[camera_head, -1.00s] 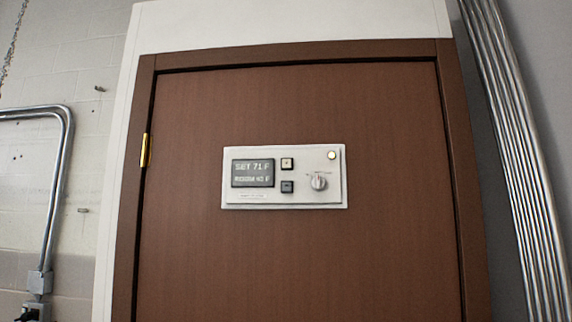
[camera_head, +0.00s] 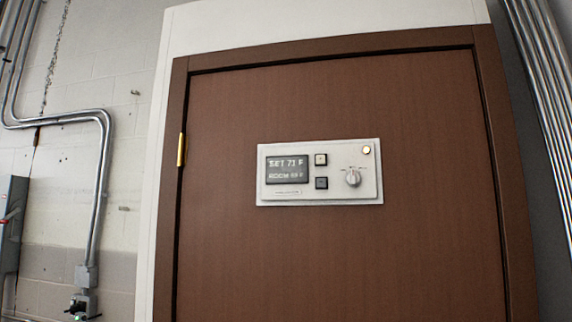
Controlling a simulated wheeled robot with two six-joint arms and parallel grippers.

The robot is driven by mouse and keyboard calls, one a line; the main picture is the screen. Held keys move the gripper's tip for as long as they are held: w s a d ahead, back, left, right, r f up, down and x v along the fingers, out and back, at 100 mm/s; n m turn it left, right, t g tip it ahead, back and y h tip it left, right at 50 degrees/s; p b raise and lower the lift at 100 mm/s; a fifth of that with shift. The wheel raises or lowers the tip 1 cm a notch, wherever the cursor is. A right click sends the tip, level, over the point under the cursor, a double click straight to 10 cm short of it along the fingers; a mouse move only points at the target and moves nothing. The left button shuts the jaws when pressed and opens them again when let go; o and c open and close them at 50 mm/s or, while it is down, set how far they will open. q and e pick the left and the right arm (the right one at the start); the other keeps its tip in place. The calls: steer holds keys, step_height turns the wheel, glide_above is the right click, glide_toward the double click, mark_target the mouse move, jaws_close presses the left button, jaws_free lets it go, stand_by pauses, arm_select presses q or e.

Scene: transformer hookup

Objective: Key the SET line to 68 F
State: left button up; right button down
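A pale thermostat panel (camera_head: 320,193) is mounted on a brown door. Its dark display (camera_head: 287,170) reads SET 71 F on the top line; the lower line starts with ROOM and its number is too blurred to read surely. A round knob (camera_head: 353,178) is at the panel's right, below a small yellowish lamp (camera_head: 366,150). Neither of my grippers is in view.
The brown door (camera_head: 340,260) has a brass hinge (camera_head: 181,150) on its left. Metal conduit (camera_head: 100,180) runs down the left wall to a box. Several pipes (camera_head: 545,110) stand at the right. Nothing blocks the panel's front.

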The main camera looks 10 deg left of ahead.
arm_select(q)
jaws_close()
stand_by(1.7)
